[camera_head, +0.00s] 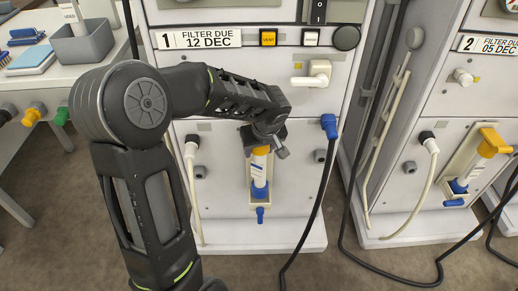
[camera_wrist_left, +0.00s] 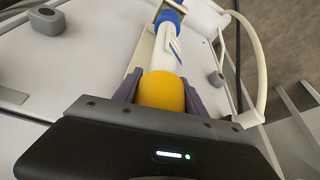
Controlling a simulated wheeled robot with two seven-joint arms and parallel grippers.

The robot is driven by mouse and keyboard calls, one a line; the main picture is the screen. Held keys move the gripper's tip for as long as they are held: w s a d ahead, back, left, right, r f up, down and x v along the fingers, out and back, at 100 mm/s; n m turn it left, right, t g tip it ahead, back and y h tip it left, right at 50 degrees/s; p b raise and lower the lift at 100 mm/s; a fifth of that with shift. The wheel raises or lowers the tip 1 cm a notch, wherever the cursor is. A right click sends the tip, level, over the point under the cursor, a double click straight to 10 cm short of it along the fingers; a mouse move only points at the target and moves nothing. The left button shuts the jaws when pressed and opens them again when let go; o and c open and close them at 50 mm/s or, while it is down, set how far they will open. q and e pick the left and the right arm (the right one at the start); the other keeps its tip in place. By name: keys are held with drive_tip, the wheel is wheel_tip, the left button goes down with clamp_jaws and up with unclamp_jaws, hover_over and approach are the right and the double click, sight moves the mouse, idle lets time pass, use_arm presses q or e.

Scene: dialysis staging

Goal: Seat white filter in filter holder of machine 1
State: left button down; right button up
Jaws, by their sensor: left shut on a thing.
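The white filter (camera_head: 259,173) stands upright in line with the filter holder (camera_head: 252,198) on the front of machine 1 (camera_head: 222,205). It has a yellow upper end and a blue lower end, and a blue tab (camera_head: 260,215) shows below it. In the left wrist view the filter (camera_wrist_left: 163,50) runs away from me along the pale holder. My left gripper (camera_head: 264,148) is shut on the yellow end, with one finger on each side of it (camera_wrist_left: 160,92). Whether the blue end is fully seated cannot be told. My right gripper is not in view.
A white hose (camera_head: 194,200) hangs left of the holder and a black hose (camera_head: 322,185) with a blue connector hangs right. Machine 2 (camera_head: 455,110) stands at right with its own filter under a yellow part (camera_head: 492,143). A side table (camera_head: 95,68) holds a grey bin.

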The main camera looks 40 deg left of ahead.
sight(262, 155)
use_arm(q)
drive_tip(key=shift+b, duration=0.7)
idle(1.0)
drive_tip(key=shift+f+b, duration=1.8)
drive_tip(key=shift+b, duration=0.35)
drive_tip(key=c, duration=0.6)
unclamp_jaws()
drive_tip(key=shift+s+d+r+p, duration=0.15)
drive_tip(key=shift+r+p, duration=0.15)
drive_tip(key=shift+r, duration=0.35)
drive_tip(key=p+v, duration=0.1)
drive_tip(key=v, duration=0.5)
drive_tip(key=shift+s+d+r, duration=0.1)
drive_tip(key=shift+d+r, duration=0.05)
drive_tip(key=shift+r, duration=0.1)
